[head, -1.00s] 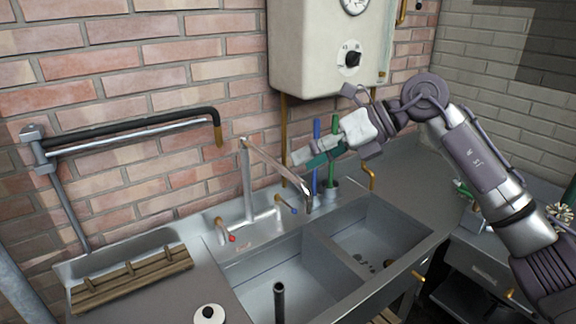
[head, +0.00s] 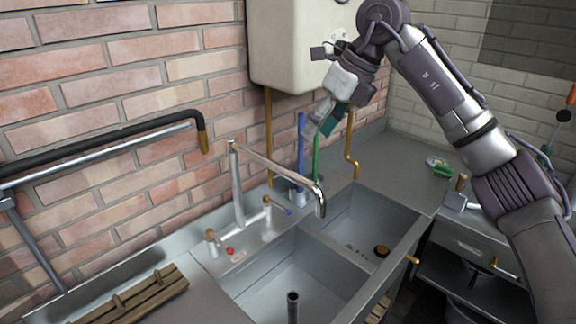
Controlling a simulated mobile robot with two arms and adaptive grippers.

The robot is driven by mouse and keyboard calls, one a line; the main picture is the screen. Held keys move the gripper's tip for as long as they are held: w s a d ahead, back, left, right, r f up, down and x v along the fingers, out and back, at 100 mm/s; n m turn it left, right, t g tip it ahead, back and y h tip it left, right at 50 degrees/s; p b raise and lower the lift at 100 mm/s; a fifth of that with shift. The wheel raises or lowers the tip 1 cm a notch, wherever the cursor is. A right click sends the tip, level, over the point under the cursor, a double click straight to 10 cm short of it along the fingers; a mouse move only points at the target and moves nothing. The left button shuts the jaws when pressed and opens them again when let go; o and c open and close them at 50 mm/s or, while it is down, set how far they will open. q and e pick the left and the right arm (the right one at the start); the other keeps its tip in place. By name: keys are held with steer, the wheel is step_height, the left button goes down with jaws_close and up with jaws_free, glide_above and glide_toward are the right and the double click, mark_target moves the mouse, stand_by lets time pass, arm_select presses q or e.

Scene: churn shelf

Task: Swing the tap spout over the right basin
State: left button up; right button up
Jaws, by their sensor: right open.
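The tap spout (head: 280,168) is a metal pipe that runs from the top of an upright post (head: 238,187) forward and right. Its downturned tip shows near the back end of the divider between the left basin (head: 262,283) and the right basin (head: 378,222). I cannot tell exactly which side of the divider it hangs over. My right gripper (head: 322,121) is open, pointing down and left, above and behind the spout tip. It looks apart from the spout, with nothing between its fingers. My left gripper is not in view.
Blue (head: 301,140) and green (head: 316,155) upright handles stand behind the spout, close below my right gripper. The cream boiler (head: 290,45) hangs just behind that arm. Red and blue tap handles flank the post. A wooden rack (head: 135,298) lies at left. The counter right of the basins has free room.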

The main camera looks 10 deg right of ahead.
mark_target(293, 172)
steer(key=p+x, duration=0.2)
steer(key=x, duration=0.8)
steer(key=shift+a+p, duration=0.15)
steer(key=shift+p, duration=0.15)
steer(key=shift+w+a+f, duration=0.15)
steer(key=shift+f, duration=0.5)
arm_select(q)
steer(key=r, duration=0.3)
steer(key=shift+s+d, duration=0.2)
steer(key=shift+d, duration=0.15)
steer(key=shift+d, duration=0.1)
arm_select(e)
steer(key=shift+c, duration=0.4)
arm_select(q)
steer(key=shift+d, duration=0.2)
arm_select(e)
jaws_close()
